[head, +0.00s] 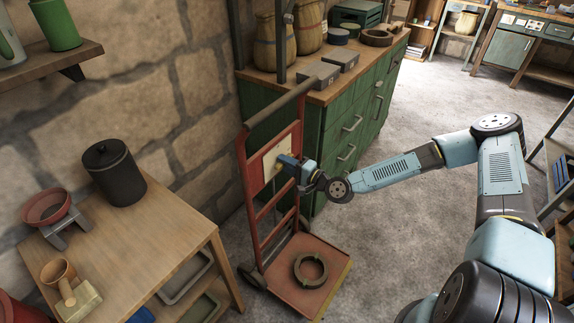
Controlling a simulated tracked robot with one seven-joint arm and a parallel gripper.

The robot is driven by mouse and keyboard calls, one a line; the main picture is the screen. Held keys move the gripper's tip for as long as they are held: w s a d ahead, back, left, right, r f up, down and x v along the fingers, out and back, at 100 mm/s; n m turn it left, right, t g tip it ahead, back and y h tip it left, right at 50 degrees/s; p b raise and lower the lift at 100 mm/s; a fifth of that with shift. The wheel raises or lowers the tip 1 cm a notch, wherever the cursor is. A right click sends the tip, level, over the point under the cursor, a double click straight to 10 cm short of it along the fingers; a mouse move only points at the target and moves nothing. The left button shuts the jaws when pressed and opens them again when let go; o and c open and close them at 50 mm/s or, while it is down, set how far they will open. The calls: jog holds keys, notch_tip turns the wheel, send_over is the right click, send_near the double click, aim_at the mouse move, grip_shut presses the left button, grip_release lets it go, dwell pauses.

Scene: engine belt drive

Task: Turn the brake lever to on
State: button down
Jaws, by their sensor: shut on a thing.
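A red hand truck (254,222) stands upright in the middle of the head view, with a pale panel (270,152) on its frame. My gripper (287,163) reaches in from the right and is shut at the right part of this panel. The brake lever is there at the panel, but my gripper hides it almost wholly. I cannot make out its angle or any on and off marks.
A coiled ring (310,268) lies on the truck's red base plate. A green cabinet (345,135) stands close behind the truck. A wooden table (150,235) with a black canister (114,172) is at left.

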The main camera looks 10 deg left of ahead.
jog(key=shift+s+f, duration=0.1)
jog(key=shift+f, duration=0.15)
jog(key=c, duration=1.2)
grip_release()
jog(key=shift+c, duration=0.2)
jog(key=shift+o, duration=1.2)
jog(key=shift+r, duration=0.1)
jog(key=shift+d, duration=0.1)
jog(key=v, duration=1.3)
jog(key=shift+d, duration=0.3)
